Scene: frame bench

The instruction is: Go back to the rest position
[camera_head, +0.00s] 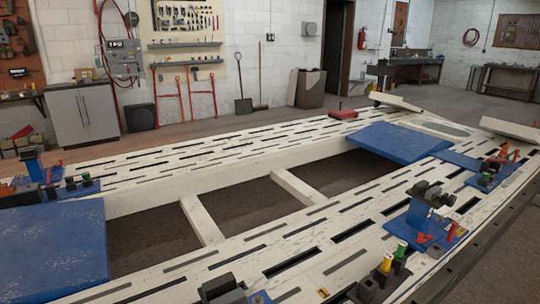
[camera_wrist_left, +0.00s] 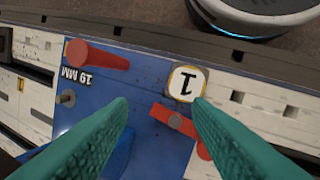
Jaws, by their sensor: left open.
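My left gripper (camera_wrist_left: 161,102) is open in the left wrist view. Its two teal fingers stand wide apart, with nothing held between them. They are over a blue plate (camera_wrist_left: 85,95) on the frame bench. On that plate are a red cylinder (camera_wrist_left: 95,57), a white-topped piece marked 1 (camera_wrist_left: 187,83) and a red lever (camera_wrist_left: 176,122). The "19 MM" label lies beside the red cylinder. The right fingertip appears close to the piece marked 1 and the lever; whether it touches cannot be told. Neither gripper can be made out in the head view.
The pale slotted frame bench (camera_head: 250,240) fills the head view, with open gaps between its beams. Blue pads (camera_head: 395,146) lie on it. A blue clamp stand (camera_head: 420,215) rises at right, with yellow- and green-topped pieces near the front edge.

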